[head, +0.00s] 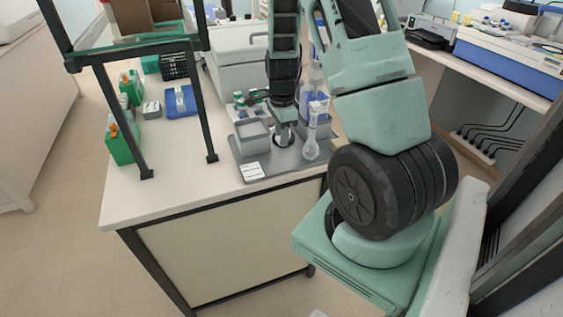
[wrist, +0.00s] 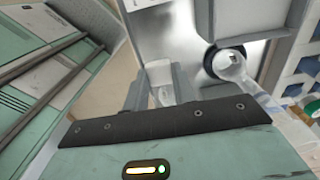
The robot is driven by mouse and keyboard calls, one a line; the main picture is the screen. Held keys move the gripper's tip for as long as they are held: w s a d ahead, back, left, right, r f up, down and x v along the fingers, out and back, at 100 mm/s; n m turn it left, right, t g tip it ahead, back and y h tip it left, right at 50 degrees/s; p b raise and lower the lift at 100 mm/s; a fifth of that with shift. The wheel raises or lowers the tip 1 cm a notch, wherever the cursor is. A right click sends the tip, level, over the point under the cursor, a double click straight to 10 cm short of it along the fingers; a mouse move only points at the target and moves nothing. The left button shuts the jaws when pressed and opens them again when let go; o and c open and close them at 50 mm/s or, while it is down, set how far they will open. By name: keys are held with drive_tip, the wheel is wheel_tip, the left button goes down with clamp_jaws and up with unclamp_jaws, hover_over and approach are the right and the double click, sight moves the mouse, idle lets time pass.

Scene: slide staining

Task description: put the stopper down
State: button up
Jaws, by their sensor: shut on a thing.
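My gripper (wrist: 160,92) reaches down over the grey tray (wrist: 190,60) in the wrist view. Its two grey fingers are closed around a small, whitish, translucent stopper (wrist: 159,72). The stopper's lower part is hidden between the fingers and the gripper's dark edge. In the head view my gripper (head: 283,128) is low over the tray (head: 284,163), and the stopper cannot be made out there. A clear glass vessel (head: 311,146) stands on the tray just right of the gripper.
A grey open box (head: 253,136) stands on the tray left of the gripper, with a white label (head: 252,171) in front. A blue rack and bottles stand close behind the glass vessel. The front left of the bench (head: 185,190) is clear; a dark shelf frame (head: 122,110) rises farther left.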

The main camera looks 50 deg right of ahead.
sight(282, 163)
drive_tip(key=shift+f+p, duration=0.65)
drive_tip(key=shift+f, duration=3.05)
drive_tip(key=shift+f, duration=0.2)
drive_tip(key=o, duration=0.9)
drive_tip(key=shift+o, duration=0.2)
drive_tip(key=shift+r, duration=0.2)
wheel_tip(282, 163, up, 12)
drive_tip(key=shift+w+r+b, duration=0.1)
drive_tip(key=shift+b, duration=1.05)
